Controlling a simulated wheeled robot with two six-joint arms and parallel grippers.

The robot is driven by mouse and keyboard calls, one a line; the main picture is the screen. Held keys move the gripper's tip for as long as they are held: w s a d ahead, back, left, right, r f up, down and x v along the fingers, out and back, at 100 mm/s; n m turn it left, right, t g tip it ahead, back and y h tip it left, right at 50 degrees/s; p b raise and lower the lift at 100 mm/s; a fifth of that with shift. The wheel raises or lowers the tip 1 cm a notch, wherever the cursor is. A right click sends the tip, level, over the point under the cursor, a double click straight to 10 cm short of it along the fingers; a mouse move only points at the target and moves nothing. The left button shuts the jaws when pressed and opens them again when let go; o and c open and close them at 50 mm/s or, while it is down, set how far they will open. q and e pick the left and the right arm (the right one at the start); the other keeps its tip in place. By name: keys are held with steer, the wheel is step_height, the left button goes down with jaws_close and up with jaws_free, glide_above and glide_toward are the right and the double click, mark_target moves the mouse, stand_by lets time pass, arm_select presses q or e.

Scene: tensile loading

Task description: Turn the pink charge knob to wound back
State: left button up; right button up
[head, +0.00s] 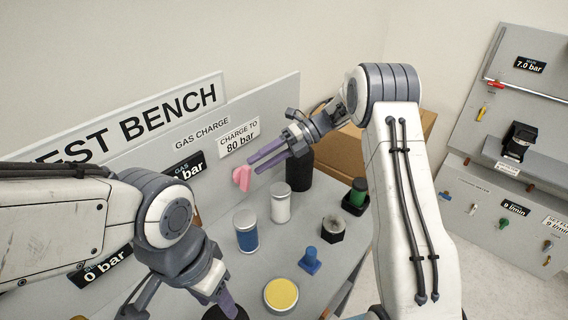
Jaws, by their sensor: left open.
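The pink charge knob (242,178) sticks out of the grey test bench panel, below the "CHARGE TO 80 bar" label (239,137). My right gripper (252,163) reaches in from the right, its two purple fingers slightly apart, with the tips close to the knob at its upper right. I cannot tell whether they touch it; nothing shows between them. My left gripper (228,306) is low in the picture, open, pointing down near a dark round object; part of it is cut off by the bottom edge.
On the bench stand a blue cylinder (246,232), a white cylinder (281,204), a black cylinder (299,171), a blue fitting (310,261), a dark nut-shaped piece (332,228), a green-and-black part (356,195) and a yellow-topped disc (281,295). A cardboard box (350,145) is behind.

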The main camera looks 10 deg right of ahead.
arm_select(q)
step_height(320, 180, down, 2)
steer(key=shift+a+f+b, duration=0.1)
steer(key=shift+b, duration=0.7)
arm_select(e)
steer(key=s+d+r, duration=0.3)
steer(key=d, duration=0.2)
steer(key=shift+s+r, duration=0.2)
steer(key=shift+s, duration=0.15)
steer(key=shift+d, duration=0.1)
